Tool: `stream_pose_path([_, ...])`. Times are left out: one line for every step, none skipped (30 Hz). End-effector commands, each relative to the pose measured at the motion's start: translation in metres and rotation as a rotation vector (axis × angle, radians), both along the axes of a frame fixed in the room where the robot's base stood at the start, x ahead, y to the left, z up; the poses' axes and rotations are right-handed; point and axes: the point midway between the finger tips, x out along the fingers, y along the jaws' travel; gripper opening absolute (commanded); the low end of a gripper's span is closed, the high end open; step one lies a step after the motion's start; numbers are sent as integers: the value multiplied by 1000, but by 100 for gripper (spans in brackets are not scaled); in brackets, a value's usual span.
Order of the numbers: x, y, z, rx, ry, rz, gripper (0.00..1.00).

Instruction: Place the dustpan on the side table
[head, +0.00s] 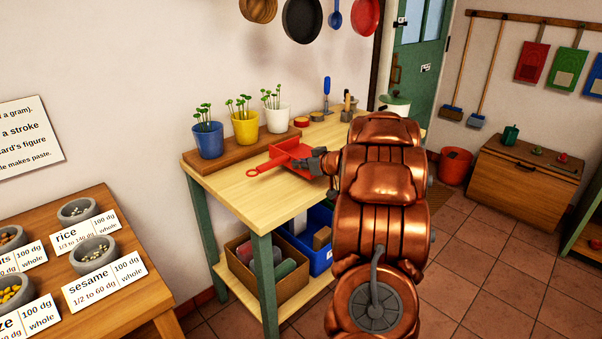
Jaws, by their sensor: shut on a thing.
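The red dustpan (284,153) is over the light wood top of the table with green legs (225,189), its looped handle pointing left. I cannot tell whether it touches the tabletop or is held just above it. My gripper (318,164) is shut on the dustpan at its right side, near the front edge of the table. My copper arm hides the table's right part and some of what stands there.
Blue (208,140), yellow (245,126) and white (278,118) plant pots stand on a wooden board along the back of the table. Small tools stand farther right. A cardboard box (267,280) and a blue bin (321,258) fill the lower shelf. The tabletop's left front is clear.

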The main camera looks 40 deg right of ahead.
Motion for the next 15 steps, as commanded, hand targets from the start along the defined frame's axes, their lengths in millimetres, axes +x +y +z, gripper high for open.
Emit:
stream_pose_path([-1,0,-11,7,1,-2,0])
stream_pose_path([-1,0,-16,6,2,-1,0])
stream_pose_path([-1,0,-21,6,2,-2,0])
stream_pose_path([-1,0,-25,5,2,-2,0])
stream_pose_path([-1,0,-28,4,1,-2,0])
stream_pose_path([-1,0,-30,4,0,-2,0])
stream_pose_path([-1,0,-31,3,0,-1,0])
stream_pose_path([-1,0,-31,1,0,-2,0])
stream_pose_path([-1,0,-31,1,0,-1,0])
stream_pose_path([-1,0,-31,1,0,-1,0])
stream_pose_path([-1,0,-31,0,0,-1,0])
stream_pose_path([-1,0,-31,0,0,-1,0])
stream_pose_path([-1,0,-31,0,0,-1,0])
stream_pose_path([-1,0,-31,1,0,-1,0])
stream_pose_path([-1,0,-31,1,0,0,0])
